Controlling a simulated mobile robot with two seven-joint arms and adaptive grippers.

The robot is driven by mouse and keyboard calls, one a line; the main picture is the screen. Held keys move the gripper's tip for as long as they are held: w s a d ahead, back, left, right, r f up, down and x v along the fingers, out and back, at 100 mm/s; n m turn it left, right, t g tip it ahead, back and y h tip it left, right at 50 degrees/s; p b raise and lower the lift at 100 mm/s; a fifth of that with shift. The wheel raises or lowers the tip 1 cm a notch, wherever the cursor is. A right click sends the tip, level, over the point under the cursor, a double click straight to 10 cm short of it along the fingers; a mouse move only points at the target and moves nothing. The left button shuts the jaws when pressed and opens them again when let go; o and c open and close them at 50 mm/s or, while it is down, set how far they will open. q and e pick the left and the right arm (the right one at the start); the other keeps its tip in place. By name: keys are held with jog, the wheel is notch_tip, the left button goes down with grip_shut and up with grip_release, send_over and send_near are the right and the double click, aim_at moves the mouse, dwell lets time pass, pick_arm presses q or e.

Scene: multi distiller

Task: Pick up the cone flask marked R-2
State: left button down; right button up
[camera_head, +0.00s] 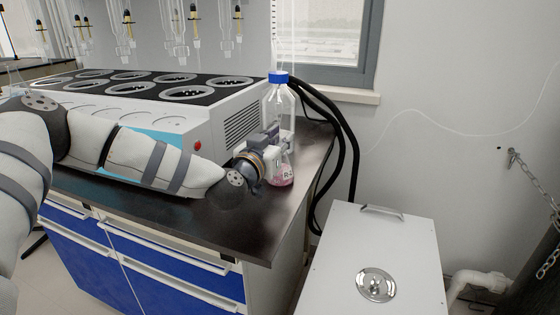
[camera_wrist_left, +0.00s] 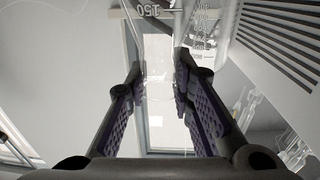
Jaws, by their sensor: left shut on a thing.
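The cone flask marked R-2 (camera_head: 281,174) stands or hangs at the right end of the dark bench, with pink liquid at its bottom and its label facing me. My left gripper (camera_head: 272,140) is shut on the upper part of this flask. In the left wrist view the two purple-padded fingers of my left gripper (camera_wrist_left: 160,75) face each other with clear glass between them. The flask is hard to make out there. I cannot tell whether the flask's base touches the bench. My right gripper is not in view.
A tall clear bottle with a blue cap (camera_head: 279,82) stands just behind the flask. The multi distiller (camera_head: 222,125) fills the bench to the left. Black hoses (camera_head: 350,150) run down the bench's right end. A white box (camera_head: 392,245) stands lower right. The bench front (camera_head: 240,225) is clear.

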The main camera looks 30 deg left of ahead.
pick_arm(q)
jog(key=shift+r, duration=0.15)
jog(key=s+a+r+p, duration=0.6)
jog(key=s+a+r, duration=0.1)
jog(key=s+r, duration=0.4)
jog(key=shift+s+a+r+p, duration=0.2)
jog(key=shift+a+r+p, duration=0.2)
jog(key=shift+r, duration=0.4)
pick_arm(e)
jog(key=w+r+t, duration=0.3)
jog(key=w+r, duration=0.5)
pick_arm(q)
jog(key=shift+s, duration=0.1)
